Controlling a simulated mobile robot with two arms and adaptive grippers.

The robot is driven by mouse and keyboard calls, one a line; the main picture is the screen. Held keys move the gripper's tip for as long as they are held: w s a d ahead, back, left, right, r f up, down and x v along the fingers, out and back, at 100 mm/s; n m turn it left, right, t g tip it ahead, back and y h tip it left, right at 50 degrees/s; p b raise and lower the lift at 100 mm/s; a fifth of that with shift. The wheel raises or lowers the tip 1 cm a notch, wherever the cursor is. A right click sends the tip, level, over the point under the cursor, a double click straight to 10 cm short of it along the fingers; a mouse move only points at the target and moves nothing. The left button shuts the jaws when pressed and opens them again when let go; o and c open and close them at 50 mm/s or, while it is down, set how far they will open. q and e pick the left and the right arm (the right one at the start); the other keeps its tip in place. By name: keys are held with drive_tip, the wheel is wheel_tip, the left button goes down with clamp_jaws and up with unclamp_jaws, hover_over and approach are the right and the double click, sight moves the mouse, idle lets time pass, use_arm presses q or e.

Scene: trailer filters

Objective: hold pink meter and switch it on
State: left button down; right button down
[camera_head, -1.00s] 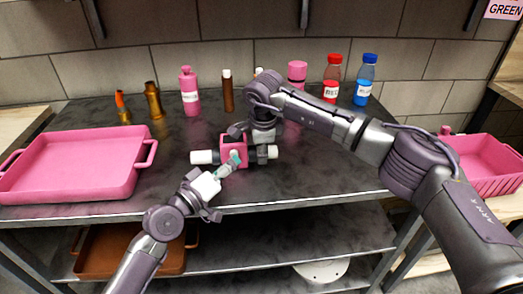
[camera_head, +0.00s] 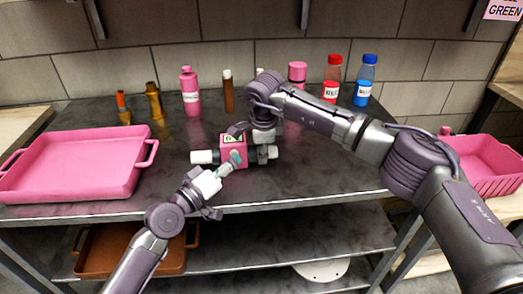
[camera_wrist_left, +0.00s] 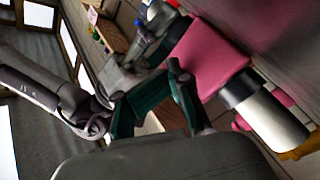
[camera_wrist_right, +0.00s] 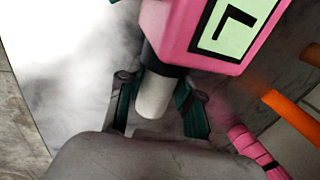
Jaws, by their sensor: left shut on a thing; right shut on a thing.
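The pink meter (camera_head: 228,148) is a box with white and black pipe stubs on both sides. It is over the middle of the dark table; I cannot tell whether it touches it. Its top display (camera_wrist_right: 238,22) is pale green with a dark L-shaped mark in the right wrist view. My right gripper (camera_wrist_right: 158,100) is shut around the meter's pipe stub on the right. My left gripper (camera_head: 234,161) has its teal fingertips together at the meter's front face. They also show against the pink box in the left wrist view (camera_wrist_left: 176,72); what lies between them is hidden.
A pink tray (camera_head: 75,192) stands at the left, and a pink basket (camera_head: 490,165) at the right. Bottles line the back: pink (camera_head: 190,95), brown (camera_head: 228,95), red (camera_head: 332,75) and blue (camera_head: 366,78). The table front is mostly clear.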

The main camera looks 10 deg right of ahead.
use_arm(q)
drive_tip(key=shift+s+a+r, duration=0.1)
use_arm(e)
drive_tip(key=shift+w+d+f, duration=0.1)
drive_tip(key=shift+w, duration=0.1)
use_arm(q)
drive_tip(key=shift+s, duration=0.2)
drive_tip(key=shift+s, duration=2.95)
use_arm(e)
drive_tip(key=shift+s, duration=0.1)
drive_tip(key=c, duration=0.7)
unclamp_jaws()
